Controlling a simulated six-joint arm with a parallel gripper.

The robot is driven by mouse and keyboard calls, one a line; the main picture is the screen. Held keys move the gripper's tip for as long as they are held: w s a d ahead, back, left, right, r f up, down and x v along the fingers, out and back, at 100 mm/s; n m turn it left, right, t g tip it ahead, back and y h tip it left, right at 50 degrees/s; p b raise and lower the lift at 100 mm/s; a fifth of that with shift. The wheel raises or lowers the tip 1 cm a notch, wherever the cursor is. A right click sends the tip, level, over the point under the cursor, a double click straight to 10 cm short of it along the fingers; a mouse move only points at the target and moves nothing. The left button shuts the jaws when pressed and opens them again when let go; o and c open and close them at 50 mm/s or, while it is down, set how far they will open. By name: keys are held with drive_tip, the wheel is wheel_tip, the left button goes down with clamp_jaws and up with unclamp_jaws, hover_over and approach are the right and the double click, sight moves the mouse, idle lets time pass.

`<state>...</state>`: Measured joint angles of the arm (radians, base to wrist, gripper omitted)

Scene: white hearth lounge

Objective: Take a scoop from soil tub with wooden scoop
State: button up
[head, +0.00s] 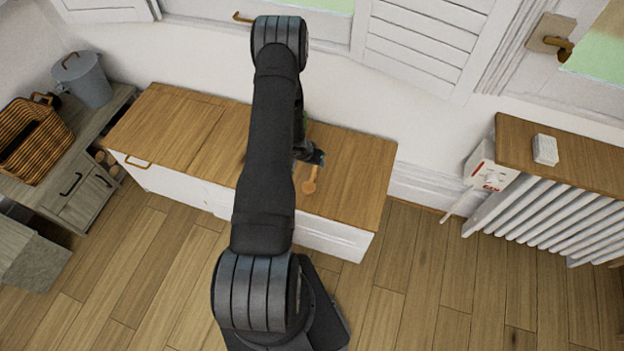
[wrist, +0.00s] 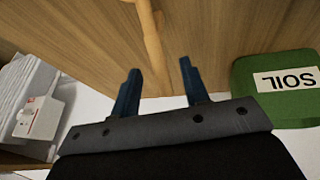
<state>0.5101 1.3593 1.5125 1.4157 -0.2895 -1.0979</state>
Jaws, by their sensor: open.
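The wooden scoop (head: 311,180) lies on the wooden bench top, just beside my gripper (head: 318,158) in the head view. In the wrist view its pale handle (wrist: 152,36) runs down toward the gap between the two blue fingers of my gripper (wrist: 160,67). The fingers are apart and hold nothing. I cannot tell how far above the handle they are. The scoop's bowl is out of the wrist view. The green soil tub (wrist: 240,78), with a white SOIL label, is at the right of the wrist view. My arm mostly hides it in the head view.
The long wooden-topped bench (head: 365,175) stands against the white wall, clear on its right end. A radiator (head: 545,215) under a wooden shelf is at the right. A grey cabinet at the left holds a wicker basket (head: 35,140) and a metal bucket (head: 83,80).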

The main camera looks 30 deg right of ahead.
drive_tip(key=shift+x, duration=1.55)
clamp_jaws()
